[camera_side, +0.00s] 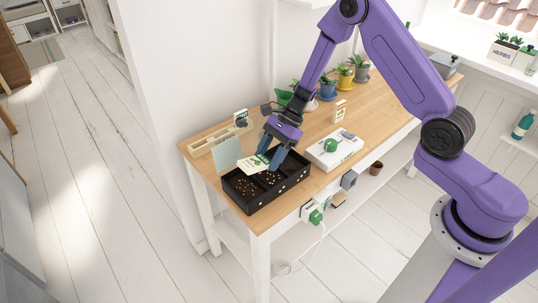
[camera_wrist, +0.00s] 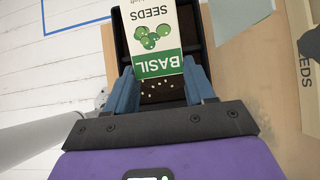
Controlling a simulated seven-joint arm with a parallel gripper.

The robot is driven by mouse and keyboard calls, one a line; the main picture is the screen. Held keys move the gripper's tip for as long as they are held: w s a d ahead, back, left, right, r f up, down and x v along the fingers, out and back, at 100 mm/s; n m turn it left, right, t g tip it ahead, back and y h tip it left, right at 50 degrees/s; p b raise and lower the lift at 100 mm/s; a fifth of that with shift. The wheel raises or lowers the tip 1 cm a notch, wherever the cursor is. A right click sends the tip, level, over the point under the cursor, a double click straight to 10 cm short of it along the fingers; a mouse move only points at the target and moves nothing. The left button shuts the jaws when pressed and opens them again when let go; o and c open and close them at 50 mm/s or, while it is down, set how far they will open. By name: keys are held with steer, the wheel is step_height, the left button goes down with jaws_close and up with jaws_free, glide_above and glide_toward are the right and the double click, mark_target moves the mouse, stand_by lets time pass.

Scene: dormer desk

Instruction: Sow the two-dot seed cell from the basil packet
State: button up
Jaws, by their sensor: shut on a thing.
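My gripper (camera_side: 270,161) is shut on the basil packet (camera_side: 252,167), a cream packet with a green label. It holds the packet tilted over the black seed tray (camera_side: 262,204). In the wrist view, the basil packet (camera_wrist: 155,38) sits between the two blue fingers (camera_wrist: 161,88), with its lettering upside down. Several pale seeds show on dark soil (camera_wrist: 160,92) just below its green edge. In the side view, the tray's cells hold dark soil with pale specks, and small pale marks show on its front wall. I cannot tell which cell has two dots.
A pale green panel (camera_side: 226,153) stands behind the tray. A cream rack (camera_side: 212,138) with another packet (camera_side: 241,117) is at the back left. A white box (camera_side: 334,150) with a green item on top lies to the right. A further packet (camera_side: 340,111) and potted plants (camera_side: 345,77) stand behind.

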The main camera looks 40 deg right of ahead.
steer(key=shift+r, duration=0.1)
stand_by(0.5)
steer(key=h, duration=0.2)
steer(key=shift+a+r+h, duration=0.1)
steer(key=shift+a+h, duration=0.1)
steer(key=shift+h, duration=0.2)
steer(key=shift+a+h, duration=0.15)
steer(key=shift+h, duration=0.95)
steer(key=shift+a+h, duration=0.15)
steer(key=shift+h, duration=0.95)
steer(key=r+h, duration=0.1)
steer(key=h, duration=0.1)
steer(key=r+h, duration=0.1)
steer(key=shift+a+h, duration=0.35)
steer(key=shift+h, duration=0.05)
steer(key=h, duration=0.1)
steer(key=r+h, duration=0.1)
steer(key=h, duration=0.1)
steer(key=shift+a+r, duration=0.15)
steer(key=shift+r, duration=0.15)
step_height(320, 180, up, 2)
steer(key=h, duration=0.3)
steer(key=shift+a+r+h, duration=0.15)
steer(key=shift+h, duration=0.25)
steer(key=shift+r+h, duration=1.1)
steer(key=shift+h, duration=0.6)
